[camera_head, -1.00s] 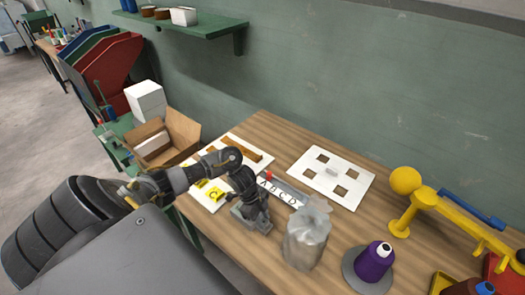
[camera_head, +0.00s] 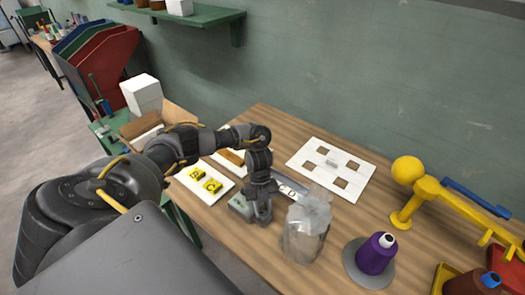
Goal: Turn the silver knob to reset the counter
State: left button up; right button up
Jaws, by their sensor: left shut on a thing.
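A small grey box (camera_head: 240,207), which looks like the counter, sits near the front edge of the wooden table. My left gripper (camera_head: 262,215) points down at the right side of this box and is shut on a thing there. The gripper hides the silver knob and most of the box's face, so I cannot see the knob's angle or any digits. My right gripper is not in view.
A white board with yellow letter tiles (camera_head: 205,183) lies left of the gripper. A clear plastic-wrapped jar (camera_head: 305,232) stands close on the right. Beyond are a purple thread cone (camera_head: 376,254), a white board with square holes (camera_head: 330,168) and a yellow stand (camera_head: 408,172).

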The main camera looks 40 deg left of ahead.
pick_arm(q)
jog(key=shift+w+d+m+g+y, duration=0.1)
jog(key=shift+m+g+y, duration=0.25)
jog(key=shift+m, duration=0.85)
jog(key=o, duration=1)
jog(key=shift+c, duration=0.2)
